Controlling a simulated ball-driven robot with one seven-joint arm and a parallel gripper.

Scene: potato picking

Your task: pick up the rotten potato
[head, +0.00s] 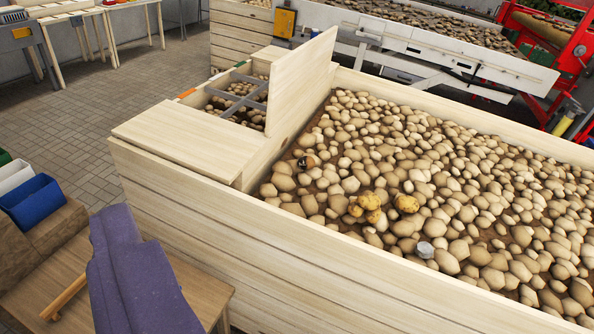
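Many tan potatoes lie on brown soil in a large wooden crate (250,215). A small dark brown and black potato (307,162), which looks rotten, lies among them near the crate's left end, by the wooden divider. A cluster of yellower potatoes (368,203) and a single yellower potato (407,203) lie to its lower right. My gripper is not in view, so its state and distance from the potatoes do not show.
A compartment box with grey dividers (240,98) and an upright wooden panel (301,90) stand at the crate's left end. A grey stone-like lump (424,250) lies among the potatoes. A conveyor (440,50) runs behind. A bench with purple cloth (140,280) stands lower left.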

